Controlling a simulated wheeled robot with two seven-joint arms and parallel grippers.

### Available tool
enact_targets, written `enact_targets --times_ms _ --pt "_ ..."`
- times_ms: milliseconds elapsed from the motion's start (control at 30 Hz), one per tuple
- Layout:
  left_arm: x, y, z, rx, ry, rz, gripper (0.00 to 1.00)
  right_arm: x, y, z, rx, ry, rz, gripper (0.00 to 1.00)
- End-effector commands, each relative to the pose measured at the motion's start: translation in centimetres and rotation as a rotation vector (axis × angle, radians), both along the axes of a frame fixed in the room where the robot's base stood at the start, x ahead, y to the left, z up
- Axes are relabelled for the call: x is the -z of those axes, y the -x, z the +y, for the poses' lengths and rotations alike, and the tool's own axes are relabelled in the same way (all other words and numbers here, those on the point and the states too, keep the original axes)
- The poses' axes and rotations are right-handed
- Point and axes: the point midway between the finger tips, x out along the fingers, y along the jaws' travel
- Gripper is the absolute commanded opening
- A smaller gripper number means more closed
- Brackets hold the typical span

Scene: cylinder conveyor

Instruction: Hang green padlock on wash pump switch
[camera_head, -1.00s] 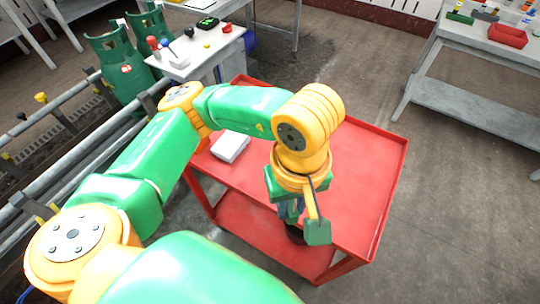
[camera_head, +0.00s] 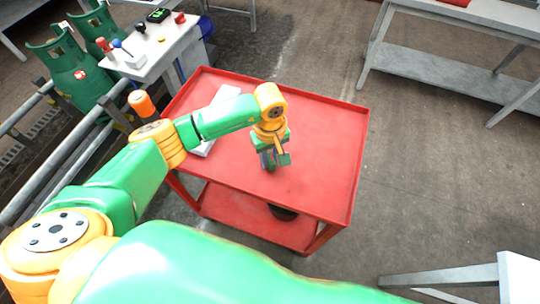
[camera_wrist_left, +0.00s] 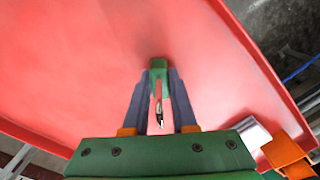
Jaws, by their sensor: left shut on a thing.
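My left gripper (camera_head: 270,166) is over the red cart in the head view. In the left wrist view, its two grey fingers (camera_wrist_left: 159,85) are closed on a small green padlock (camera_wrist_left: 159,64). The green body sits at the fingertips, and a thin shiny part, likely the shackle, shows between the fingers. The padlock is not clear in the head view. Several knobs and levers, red, blue and black, stand on a white bench (camera_head: 152,60) at the upper left. I cannot tell which, if any, is the wash pump switch. My right gripper is out of view.
The red cart (camera_head: 318,150) has a raised rim. A white box (camera_head: 228,92) on it is partly hidden by my arm. A dark round thing (camera_head: 283,212) is on its lower shelf. Green gas cylinders (camera_head: 66,78) and pipes stand left; a grey table (camera_head: 440,75) is upper right.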

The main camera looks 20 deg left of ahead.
Motion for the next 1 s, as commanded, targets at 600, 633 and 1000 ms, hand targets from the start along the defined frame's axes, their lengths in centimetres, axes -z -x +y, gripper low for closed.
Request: enact_targets --times_ms 600,633,1000 --pt "-0.2 0.0 0.0 -0.001 0.001 0.001 0.55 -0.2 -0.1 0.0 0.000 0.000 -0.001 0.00" --pt "-0.4 0.0 0.0 -0.001 0.000 0.000 0.55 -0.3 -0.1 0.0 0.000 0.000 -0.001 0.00" --pt "-8.8 -0.1 0.0 -0.001 0.000 -0.006 0.55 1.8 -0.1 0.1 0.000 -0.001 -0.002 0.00"
